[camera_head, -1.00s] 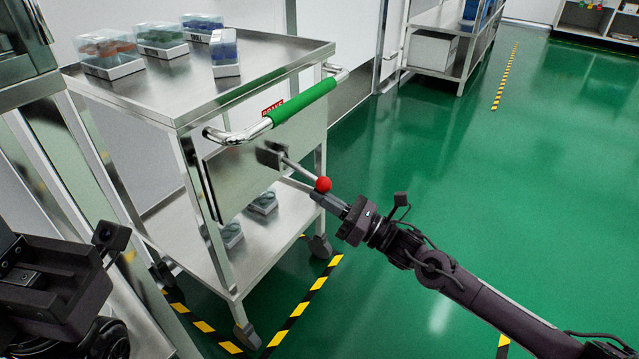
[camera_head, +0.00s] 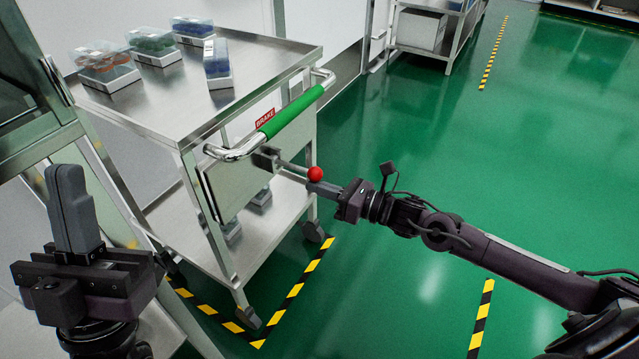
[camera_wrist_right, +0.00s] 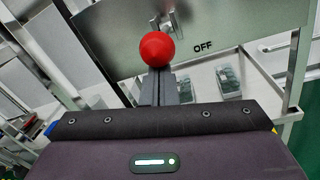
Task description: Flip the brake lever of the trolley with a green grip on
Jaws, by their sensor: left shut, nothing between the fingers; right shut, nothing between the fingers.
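The brake lever (camera_head: 292,167) sticks out from a bracket on the end panel and ends in a red ball knob (camera_head: 315,174). In the right wrist view the red knob (camera_wrist_right: 157,49) is just beyond the fingertips, with the word OFF on the panel to its right. My right gripper (camera_head: 318,187) is shut with its tips at the knob, seemingly touching it. My left gripper (camera_head: 72,190) is shut and empty, left of the trolley.
Boxes of coloured parts (camera_head: 105,65) stand on the trolley top, with more on its lower shelf. Yellow-black floor tape (camera_head: 290,300) runs around the trolley. Another shelf (camera_head: 432,30) stands behind.

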